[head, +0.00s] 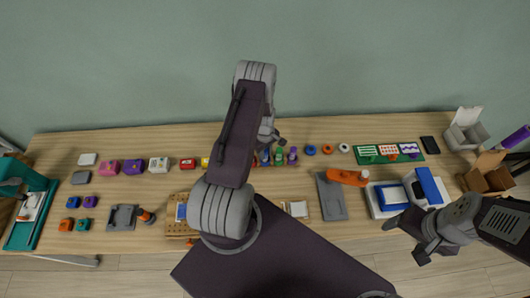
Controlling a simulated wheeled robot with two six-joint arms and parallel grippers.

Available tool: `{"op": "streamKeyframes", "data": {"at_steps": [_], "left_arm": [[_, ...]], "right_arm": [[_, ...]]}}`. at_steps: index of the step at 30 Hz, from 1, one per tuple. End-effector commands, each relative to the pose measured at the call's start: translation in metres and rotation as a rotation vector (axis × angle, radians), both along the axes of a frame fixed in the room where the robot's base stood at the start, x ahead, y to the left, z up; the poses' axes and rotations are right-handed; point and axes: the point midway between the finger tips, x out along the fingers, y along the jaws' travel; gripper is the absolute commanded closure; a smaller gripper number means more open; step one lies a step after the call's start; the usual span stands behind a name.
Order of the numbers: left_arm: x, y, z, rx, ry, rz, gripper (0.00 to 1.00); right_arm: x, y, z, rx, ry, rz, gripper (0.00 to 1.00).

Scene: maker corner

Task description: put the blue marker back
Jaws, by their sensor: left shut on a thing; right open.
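A row of small upright coloured pieces, which look like markers in a rack (286,164), stands at the middle back of the bench. A green one (279,156) and a purple one (292,155) show clearly. The blue marker (265,157) is upright at the row's left, partly hidden by my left arm. My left gripper (272,141) is right above it and shut on it. Its fingertips are small and partly covered, and I cannot tell whether the marker's foot is in the rack. My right gripper (404,238) is open and empty over the front right edge.
An orange tool (347,177) lies across a grey tray (331,199). A blue and white box (427,187) stands right of it. A cardboard box (486,176) is at the right end. Several small coloured blocks line the left half. My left arm hides the bench's middle.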

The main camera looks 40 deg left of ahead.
Motion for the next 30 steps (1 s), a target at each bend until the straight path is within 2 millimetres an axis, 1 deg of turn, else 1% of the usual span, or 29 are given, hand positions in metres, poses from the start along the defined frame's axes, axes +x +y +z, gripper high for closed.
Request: {"op": "streamKeyframes", "data": {"at_steps": [4,5,6,7,15,18,20,23,30], "left_arm": [[0.000,0.000,-0.005,0.000,0.000,0.000,1.00],[0.000,0.000,-0.004,0.000,0.000,0.000,0.67],[0.000,0.000,-0.003,0.000,0.000,0.000,0.56],[0.000,0.000,-0.003,0.000,0.000,0.000,0.53],[0.000,0.000,-0.002,0.000,0.000,0.000,0.53],[0.000,0.000,0.004,0.000,0.000,0.000,0.53],[0.001,0.000,0.010,0.001,-0.002,0.000,0.53],[0.001,0.000,0.029,0.001,-0.003,0.000,0.53],[0.001,0.001,0.086,0.002,-0.005,0.000,0.53]], "right_arm": [[0.000,0.000,-0.006,0.000,0.000,0.000,0.24],[0.000,0.000,-0.004,0.000,0.000,0.000,0.24],[0.000,0.000,-0.004,0.000,0.000,0.000,0.24],[0.000,0.000,-0.004,0.000,0.000,0.000,0.24],[0.000,0.000,-0.003,0.000,0.000,0.000,0.24],[0.000,0.000,0.003,0.000,0.000,0.000,0.24],[0.000,0.000,-0.002,0.000,0.000,0.000,0.24],[0.000,0.000,-0.005,0.000,0.000,0.000,0.24],[0.000,0.000,-0.013,0.000,0.000,0.000,0.24]]}}
